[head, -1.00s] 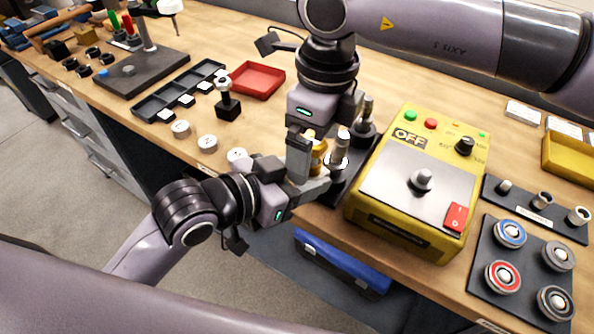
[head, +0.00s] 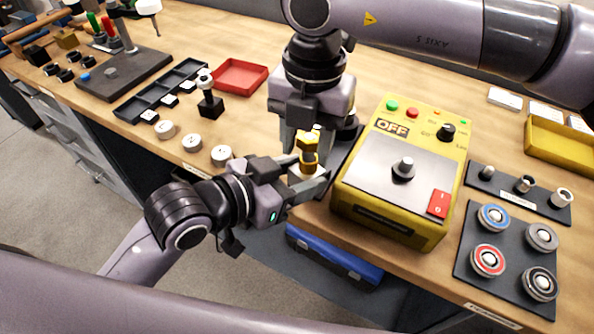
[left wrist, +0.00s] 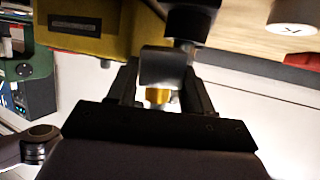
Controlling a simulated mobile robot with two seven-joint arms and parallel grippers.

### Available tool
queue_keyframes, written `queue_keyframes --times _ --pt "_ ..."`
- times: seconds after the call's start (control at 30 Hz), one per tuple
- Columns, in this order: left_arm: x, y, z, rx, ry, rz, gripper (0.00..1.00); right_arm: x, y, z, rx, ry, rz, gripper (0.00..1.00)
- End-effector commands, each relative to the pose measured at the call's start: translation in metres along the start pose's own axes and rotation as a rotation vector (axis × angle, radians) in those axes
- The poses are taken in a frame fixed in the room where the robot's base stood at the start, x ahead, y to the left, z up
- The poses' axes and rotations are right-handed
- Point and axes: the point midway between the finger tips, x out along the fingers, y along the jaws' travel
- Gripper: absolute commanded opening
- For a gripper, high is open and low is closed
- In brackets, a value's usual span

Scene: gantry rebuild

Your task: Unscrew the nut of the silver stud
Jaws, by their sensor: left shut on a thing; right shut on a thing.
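A brass-coloured nut (head: 308,152) shows between the fingers of my right gripper (head: 308,142), which comes down from above and is shut on it. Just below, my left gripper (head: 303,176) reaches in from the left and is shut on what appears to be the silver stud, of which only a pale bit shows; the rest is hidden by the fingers. In the left wrist view, my left gripper's fingers (left wrist: 160,92) stand either side of a brass part (left wrist: 157,96), and a dark grey block covers what lies behind it. Thread and contact points cannot be made out.
The yellow machine (head: 390,180), marked OFF, stands close to the right of both grippers. A dark plate (head: 345,160) lies between. White round pieces (head: 192,143), a black tray (head: 140,108) and a red tray (head: 240,74) lie to the left. A blue box (head: 335,258) sits below the bench edge.

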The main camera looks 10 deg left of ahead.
Motion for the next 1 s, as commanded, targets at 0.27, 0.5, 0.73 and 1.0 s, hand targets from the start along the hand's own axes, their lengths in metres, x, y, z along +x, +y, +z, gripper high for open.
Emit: queue_keyframes --times 0.27,0.5,0.73,1.0 --pt "-0.0007 0.0024 -0.0008 0.001 0.001 0.007 0.0 -0.0032 0.0 0.0039 -0.235 -0.003 0.035 0.13" --pt "-0.0003 0.0027 -0.0001 0.001 -0.002 0.008 0.0 -0.0041 0.0016 0.0028 -0.49 0.004 0.07 0.13" --pt "-0.0001 0.0028 0.0002 0.001 -0.003 0.009 0.0 -0.0049 0.0032 0.0006 -0.731 0.014 0.102 0.13" --pt "0.0004 0.0027 0.0002 -0.001 -0.003 0.009 0.0 -0.0051 0.0046 -0.0023 -1.009 0.027 0.14 0.14"
